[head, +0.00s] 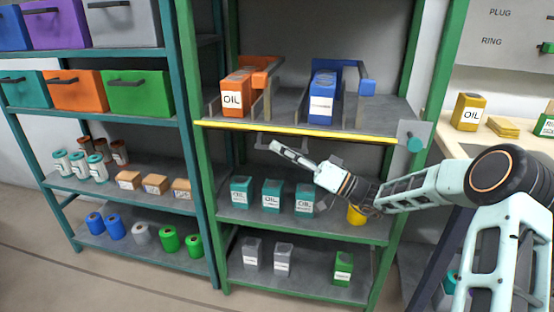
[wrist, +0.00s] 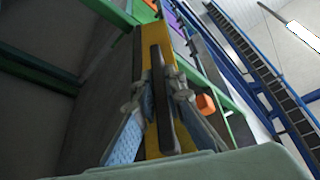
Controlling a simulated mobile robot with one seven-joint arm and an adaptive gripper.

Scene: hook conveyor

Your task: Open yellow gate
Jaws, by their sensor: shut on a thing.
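The yellow gate (head: 300,131) is a long, thin yellow bar across the front edge of the green rack's upper shelf. In the wrist view it is a yellow strip (wrist: 157,65) behind a dark bar-shaped handle (wrist: 161,95). My gripper (head: 278,148) is at the gate's underside, left of its middle. In the wrist view my gripper (wrist: 160,100) has one finger on each side of the handle and is shut on it. The exact finger contact is small and partly hidden in the head view.
An orange oil box (head: 234,97) and a blue box (head: 321,101) stand in lanes behind the gate. Several teal oil boxes (head: 272,195) stand on the shelf below my gripper. A grey plate with a teal knob (head: 415,144) is at the gate's right end.

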